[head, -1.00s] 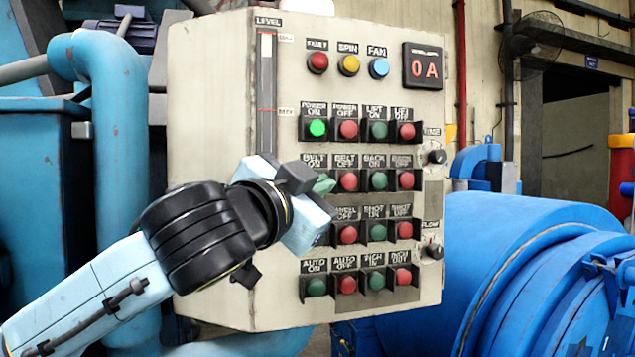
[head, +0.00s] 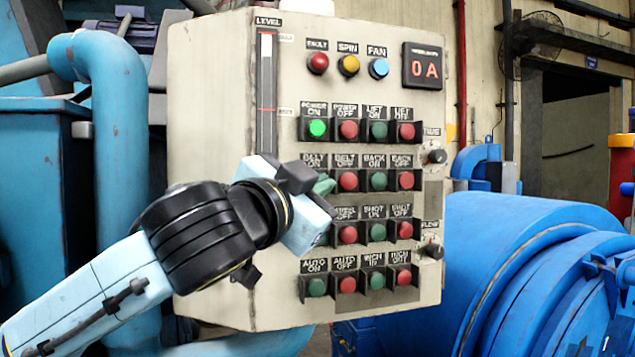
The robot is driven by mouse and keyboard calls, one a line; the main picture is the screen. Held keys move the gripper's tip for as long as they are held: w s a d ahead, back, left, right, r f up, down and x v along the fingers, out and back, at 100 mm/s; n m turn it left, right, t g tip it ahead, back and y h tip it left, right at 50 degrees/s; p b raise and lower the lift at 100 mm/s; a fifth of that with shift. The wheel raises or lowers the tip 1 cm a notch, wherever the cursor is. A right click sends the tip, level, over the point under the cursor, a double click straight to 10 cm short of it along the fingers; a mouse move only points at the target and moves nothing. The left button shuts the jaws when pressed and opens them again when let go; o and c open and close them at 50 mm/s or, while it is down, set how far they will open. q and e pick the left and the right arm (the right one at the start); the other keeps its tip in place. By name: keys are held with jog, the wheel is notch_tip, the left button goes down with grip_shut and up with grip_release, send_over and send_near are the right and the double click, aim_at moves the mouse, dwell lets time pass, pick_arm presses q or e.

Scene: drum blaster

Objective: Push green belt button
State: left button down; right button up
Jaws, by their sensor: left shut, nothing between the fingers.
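The control panel (head: 210,90) stands upright in the middle of the head view. The green belt-on button (head: 325,185) is first from the left in the second button row, under its BELT ON label (head: 314,161). It is mostly hidden by my left gripper (head: 312,183), whose shut, dark fingers are at the button. I cannot tell whether they touch it. The belt-on button does not look lit. The power-on button (head: 317,128) above it glows bright green. The red belt-off button (head: 348,181) is just to the right. My right gripper is not in view.
More rows of green and red buttons lie above and below. Red, yellow and blue lamps and a display (head: 423,67) reading 0 A are at the top. Two black knobs (head: 437,156) (head: 433,250) are on the right edge. A blue drum (head: 520,260) stands at the right.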

pick_arm(q)
jog(key=shift+w, duration=0.1)
jog(key=shift+w+a, duration=0.15)
jog(key=shift+w, duration=0.15)
